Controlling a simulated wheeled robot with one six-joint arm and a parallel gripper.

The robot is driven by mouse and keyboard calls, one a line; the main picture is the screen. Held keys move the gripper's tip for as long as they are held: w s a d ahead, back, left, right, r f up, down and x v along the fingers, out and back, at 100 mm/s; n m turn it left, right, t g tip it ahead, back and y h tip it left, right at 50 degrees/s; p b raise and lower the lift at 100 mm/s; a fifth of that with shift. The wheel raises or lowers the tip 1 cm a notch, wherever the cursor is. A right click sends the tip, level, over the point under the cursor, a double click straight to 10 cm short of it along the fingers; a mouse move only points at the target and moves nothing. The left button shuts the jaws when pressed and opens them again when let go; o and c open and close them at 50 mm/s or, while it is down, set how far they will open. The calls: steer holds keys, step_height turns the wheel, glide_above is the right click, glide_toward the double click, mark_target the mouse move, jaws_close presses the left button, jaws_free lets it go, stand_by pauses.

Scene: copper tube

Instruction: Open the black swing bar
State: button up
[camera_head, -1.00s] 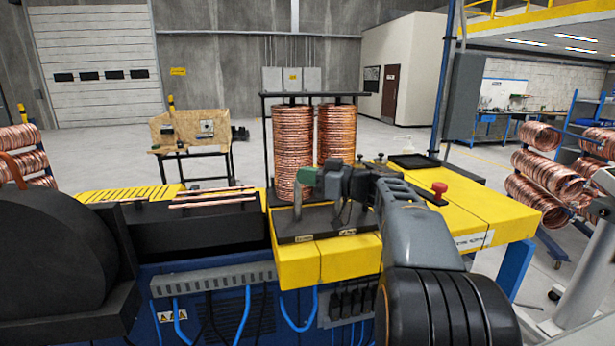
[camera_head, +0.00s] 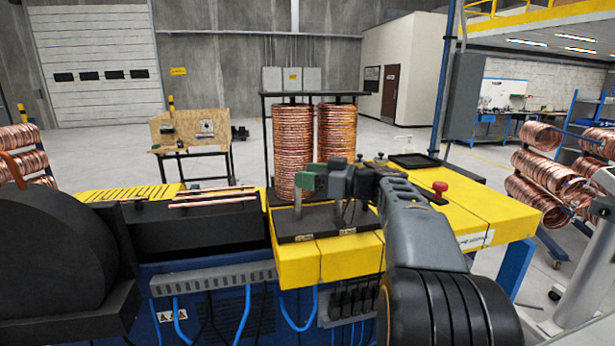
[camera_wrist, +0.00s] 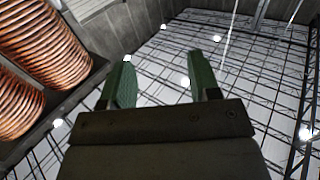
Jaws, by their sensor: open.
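A black frame with a horizontal top bar (camera_head: 300,94) and a thin upright at its left stands around two tall stacks of copper tube coils (camera_head: 292,150). I cannot tell for certain which part is the swing bar. My gripper (camera_head: 313,179) is in front of the lower part of the coils, above the black base plate. Its green fingers point left in the head view and overlap there. In the wrist view my gripper (camera_wrist: 163,82) shows two green fingers apart, with nothing between them. The coils (camera_wrist: 45,55) are at the upper left there. No contact with the frame is visible.
A yellow machine top (camera_head: 465,208) runs to the right, with a red knob (camera_head: 439,188) on it. Straight copper tubes (camera_head: 215,199) lie at the left. A large black drum (camera_head: 55,255) stands at the front left. Copper coil racks stand at the right.

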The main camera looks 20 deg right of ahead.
steer(key=b+v, duration=0.4)
steer(key=v, duration=0.9)
steer(key=a+f+m+g+h, duration=0.3)
steer(key=a+f+m+g, duration=0.25)
steer(key=a+f, duration=0.7)
steer(key=s+a+f+m+g+h, duration=0.1)
steer(key=s+a+f+g+h, duration=0.1)
steer(key=f, duration=0.6)
steer(key=s+a+f+m+g+h, duration=0.1)
steer(key=s+a+f+g+h, duration=0.1)
steer(key=s+a+f+h, duration=0.3)
steer(key=shift+s+f+m+h, duration=0.35)
steer(key=shift+s+f+h, duration=0.55)
steer(key=shift+s+f, duration=1.25)
steer(key=shift+s+r, duration=0.1)
steer(key=shift+c, duration=0.3)
